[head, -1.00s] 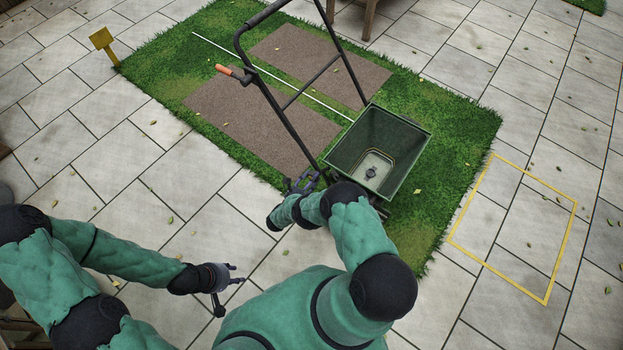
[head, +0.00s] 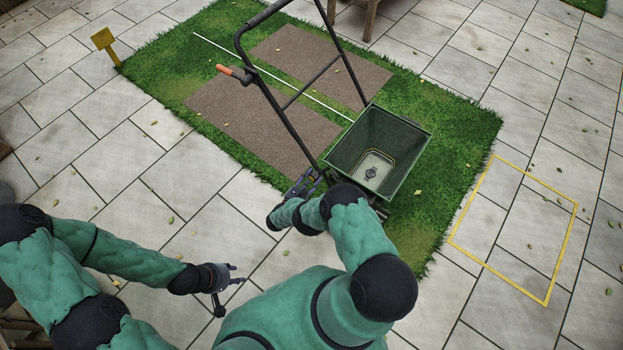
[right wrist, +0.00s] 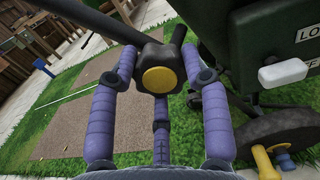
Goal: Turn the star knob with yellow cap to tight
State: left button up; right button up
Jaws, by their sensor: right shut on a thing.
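The star knob (right wrist: 150,58) is black with a round yellow cap (right wrist: 160,79). In the right wrist view it sits on the spreader's black handle frame. My right gripper (right wrist: 160,82) has its purple fingers on both sides of the knob, shut on it. In the head view this gripper (head: 304,185) is at the lower handle joint, and the knob itself is hard to make out there. My left gripper (head: 234,275) is open and empty over the paving at lower left, away from the spreader.
The green spreader hopper (head: 420,148) stands just right of my right gripper. A wheel (right wrist: 275,138) and a yellow knob (right wrist: 264,160) lie below it in the right wrist view. A yellow outline (head: 494,266) marks clear paving at right.

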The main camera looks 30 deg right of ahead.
jog(key=m, duration=0.3)
jog(key=f+m, duration=0.1)
jog(key=shift+s+a+m, duration=0.2)
jog(key=shift+s+m, duration=0.05)
jog(key=shift+m, duration=0.05)
dwell(0.5)
jog(key=o, duration=1.2)
jog(key=shift+f, duration=0.1)
jog(key=shift+c, duration=0.2)
jog(key=shift+w+r, duration=0.15)
jog(key=shift+r, duration=0.05)
jog(key=v, duration=1.2)
jog(key=shift+d+r, duration=0.1)
